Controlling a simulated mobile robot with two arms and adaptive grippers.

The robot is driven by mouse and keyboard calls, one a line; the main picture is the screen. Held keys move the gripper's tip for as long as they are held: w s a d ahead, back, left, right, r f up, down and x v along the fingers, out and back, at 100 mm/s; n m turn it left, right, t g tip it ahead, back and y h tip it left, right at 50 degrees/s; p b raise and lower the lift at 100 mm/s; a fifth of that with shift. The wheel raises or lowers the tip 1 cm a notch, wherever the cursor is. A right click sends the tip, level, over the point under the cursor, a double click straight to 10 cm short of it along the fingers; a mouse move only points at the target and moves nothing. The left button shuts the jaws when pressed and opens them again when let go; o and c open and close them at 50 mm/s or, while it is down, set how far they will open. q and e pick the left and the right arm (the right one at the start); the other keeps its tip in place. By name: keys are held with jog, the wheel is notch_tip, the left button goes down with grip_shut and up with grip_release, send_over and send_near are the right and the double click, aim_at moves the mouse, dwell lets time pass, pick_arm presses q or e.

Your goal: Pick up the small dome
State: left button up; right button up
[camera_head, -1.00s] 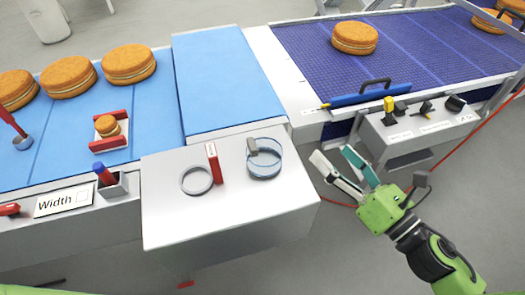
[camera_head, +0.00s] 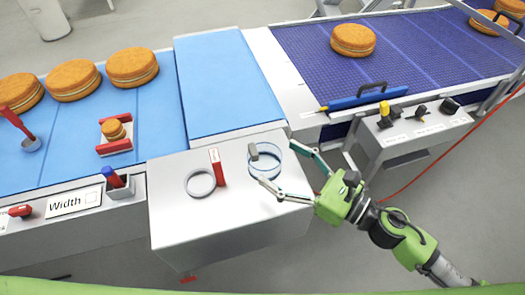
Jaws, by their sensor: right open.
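A small orange domed piece (camera_head: 113,129) sits in a white holder between two red bars on the blue belt at the left. It is the only small dome-like thing I can make out. My right gripper (camera_head: 278,163) is open, its two fingers spread at the right side of a clear blue-rimmed ring (camera_head: 266,172) on the white table. A grey block (camera_head: 253,151) shows at that ring. I cannot tell whether the fingers touch the ring. The gripper is well to the right of the small dome. My left gripper is out of view.
The white table (camera_head: 185,235) also carries a grey ring (camera_head: 200,184) and an upright red block (camera_head: 217,168). Large orange rounds (camera_head: 132,66) stand on the blue belt (camera_head: 160,110). A purple belt (camera_head: 400,55) and a switch box (camera_head: 415,130) are at the right.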

aim_at(265, 152)
jog(key=p+x, duration=0.2)
jog(key=x, duration=0.3)
jog(key=shift+w+a+f+p, duration=0.1)
jog(key=shift+w+f+p, duration=0.15)
jog(key=shift+p, duration=0.15)
jog(key=shift+a, duration=0.15)
jog(key=shift+f, duration=0.1)
jog(key=c, duration=1.1)
